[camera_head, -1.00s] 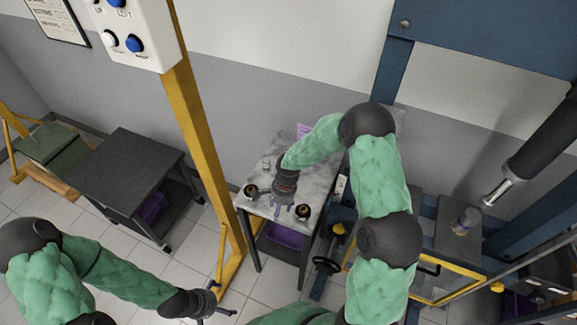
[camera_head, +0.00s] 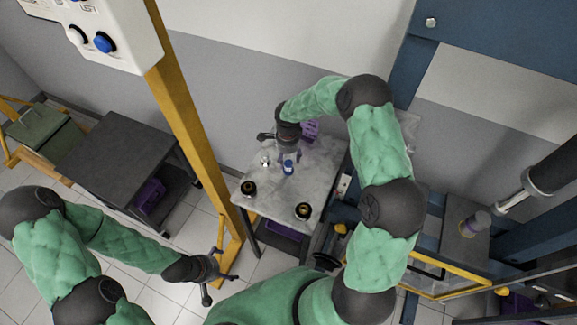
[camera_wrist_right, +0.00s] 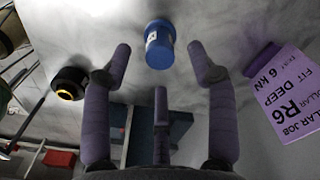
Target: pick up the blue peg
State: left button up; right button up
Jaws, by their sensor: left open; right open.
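The blue peg (camera_head: 288,167) stands on the marble-topped table (camera_head: 325,175), near its middle. In the right wrist view the peg (camera_wrist_right: 160,47) is a short blue cylinder with a small white label, in line with the gap between my two outer fingertips, with clear space on each side. My right gripper (camera_head: 277,143) is open and empty, just behind the peg over the table; its three purple-grey fingers also show in the right wrist view (camera_wrist_right: 160,68). My left gripper (camera_head: 214,278) is open and empty, low on the left, well away from the table.
Two black ring-shaped parts (camera_head: 249,188) (camera_head: 303,211) stand along the table's front. A small silver part (camera_head: 265,161) is left of the peg. A purple card (camera_wrist_right: 286,97) stands to its right in the wrist view. A yellow post (camera_head: 196,120) rises left of the table.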

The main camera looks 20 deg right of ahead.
aim_at(288, 162)
jog(key=shift+s+f, duration=0.15)
jog(key=shift+f, duration=0.25)
jog(key=shift+d+f+p, duration=0.1)
jog(key=shift+f+p, duration=0.45)
jog(key=shift+f, duration=1.7)
grip_shut()
